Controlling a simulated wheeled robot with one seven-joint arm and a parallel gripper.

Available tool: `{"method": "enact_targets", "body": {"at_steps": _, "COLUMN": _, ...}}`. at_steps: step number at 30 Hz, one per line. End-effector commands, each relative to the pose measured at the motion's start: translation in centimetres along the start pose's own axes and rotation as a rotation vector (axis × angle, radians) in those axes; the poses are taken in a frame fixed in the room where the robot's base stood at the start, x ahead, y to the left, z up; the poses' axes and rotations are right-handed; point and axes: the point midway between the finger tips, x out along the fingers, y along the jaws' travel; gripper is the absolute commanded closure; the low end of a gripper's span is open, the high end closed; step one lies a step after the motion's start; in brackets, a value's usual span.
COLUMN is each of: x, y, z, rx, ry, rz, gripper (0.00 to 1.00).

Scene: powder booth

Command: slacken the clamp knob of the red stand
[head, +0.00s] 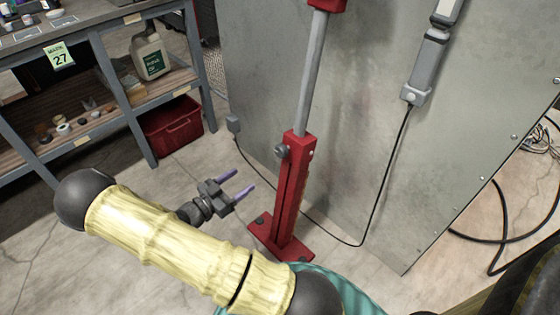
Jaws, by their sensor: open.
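The red stand (294,185) stands upright on the floor in front of a grey metal panel, on a flat red base. A grey pole (314,75) rises from it to a red part at the top edge of the view. The clamp knob (281,151) is a small dark grey knob on the left side of the stand's upper end. My gripper (244,183) is open and empty, with two purple fingers. In the picture it lies to the left of the stand and lower than the knob, apart from both. Its depth relative to the stand is hard to tell.
The grey metal panel (365,160) stands behind the stand. A black cable (388,165) hangs from a grey device (428,60) and runs along the floor. A shelf unit (140,120) and a red crate (172,128) are at left. Black hoses (505,215) lie at right.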

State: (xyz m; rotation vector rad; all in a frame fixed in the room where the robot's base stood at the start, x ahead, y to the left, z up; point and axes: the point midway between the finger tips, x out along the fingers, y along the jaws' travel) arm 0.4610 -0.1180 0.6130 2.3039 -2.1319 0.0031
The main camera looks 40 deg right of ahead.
Motion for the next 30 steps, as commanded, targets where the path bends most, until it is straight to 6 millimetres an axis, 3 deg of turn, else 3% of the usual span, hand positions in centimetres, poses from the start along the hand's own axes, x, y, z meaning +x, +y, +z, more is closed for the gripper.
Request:
{"method": "enact_targets", "body": {"at_steps": 9, "x": 0.1, "y": 0.0, "z": -0.1, "rx": 0.0, "ry": -0.001, "rz": 0.001, "gripper": 0.36}}
{"method": "enact_targets", "body": {"at_steps": 14, "x": 1.2, "y": 0.0, "z": -0.1, "rx": 0.0, "ry": -0.001, "rz": 0.002, "gripper": 0.36}}
{"method": "enact_targets", "body": {"at_steps": 30, "x": 10.2, "y": 0.1, "z": 0.1, "rx": 0.001, "ry": -0.001, "rz": 0.003, "gripper": 0.36}}
